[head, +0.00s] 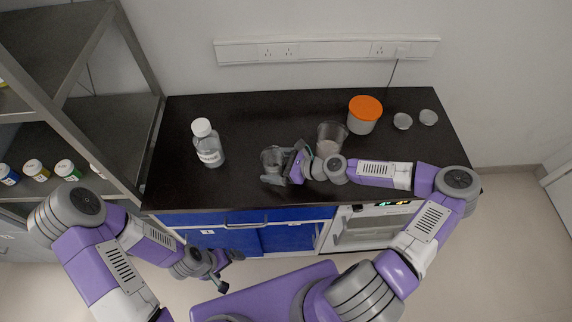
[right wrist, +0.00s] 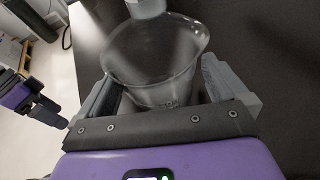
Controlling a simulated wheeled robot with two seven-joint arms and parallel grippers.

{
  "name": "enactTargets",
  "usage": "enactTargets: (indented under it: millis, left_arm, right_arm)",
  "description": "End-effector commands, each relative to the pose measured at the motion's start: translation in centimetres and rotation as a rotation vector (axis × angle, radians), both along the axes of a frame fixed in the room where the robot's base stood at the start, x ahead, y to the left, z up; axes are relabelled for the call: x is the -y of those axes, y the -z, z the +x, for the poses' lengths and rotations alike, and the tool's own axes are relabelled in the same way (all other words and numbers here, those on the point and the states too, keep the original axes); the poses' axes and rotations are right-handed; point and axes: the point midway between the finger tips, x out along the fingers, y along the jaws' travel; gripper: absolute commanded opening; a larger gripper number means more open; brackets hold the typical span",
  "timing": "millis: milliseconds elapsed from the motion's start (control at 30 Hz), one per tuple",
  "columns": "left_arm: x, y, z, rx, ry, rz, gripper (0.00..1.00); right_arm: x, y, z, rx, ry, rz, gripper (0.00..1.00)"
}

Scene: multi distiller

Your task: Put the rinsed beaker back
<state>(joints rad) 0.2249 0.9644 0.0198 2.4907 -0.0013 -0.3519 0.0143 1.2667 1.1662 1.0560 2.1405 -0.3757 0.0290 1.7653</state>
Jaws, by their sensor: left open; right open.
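A clear glass beaker (head: 271,156) stands on the black countertop (head: 245,130), left of the counter's middle. In the right wrist view the beaker (right wrist: 152,62) is upright with its rim toward the top, between the two fingers of my right gripper (right wrist: 160,88). Those fingers are apart on either side of it; I cannot tell whether they touch the glass. In the head view my right gripper (head: 277,167) partly hides the beaker. A second clear vessel (head: 331,133) stands behind my right wrist. My left gripper (head: 228,271) is open and empty, low in front of the counter.
A white-capped bottle (head: 209,146) stands left of the beaker. An orange-lidded tub (head: 363,115) and two small dishes (head: 402,121) (head: 428,117) sit at the back right. A metal shelf (head: 70,115) with small jars is at the left. The counter's left back is clear.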

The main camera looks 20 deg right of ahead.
Motion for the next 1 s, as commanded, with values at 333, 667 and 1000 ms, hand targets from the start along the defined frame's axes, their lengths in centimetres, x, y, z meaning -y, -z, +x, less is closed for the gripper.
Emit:
enactTargets:
  millis: [333,667,1000]
  left_arm:
    - [0.0,-1.1,0.0,0.0,0.0,0.0,1.0]
    - [0.0,-1.9,0.0,0.0,0.0,0.0,1.0]
    - [0.0,-2.0,0.0,0.0,0.0,0.0,1.0]
  right_arm:
    - [4.6,-2.4,-3.5,-0.003,0.007,-0.001,1.0]
    - [8.2,-4.3,-6.4,-0.001,0.002,-0.001,1.0]
    - [8.7,-4.5,-6.9,0.0,0.0,0.0,1.0]
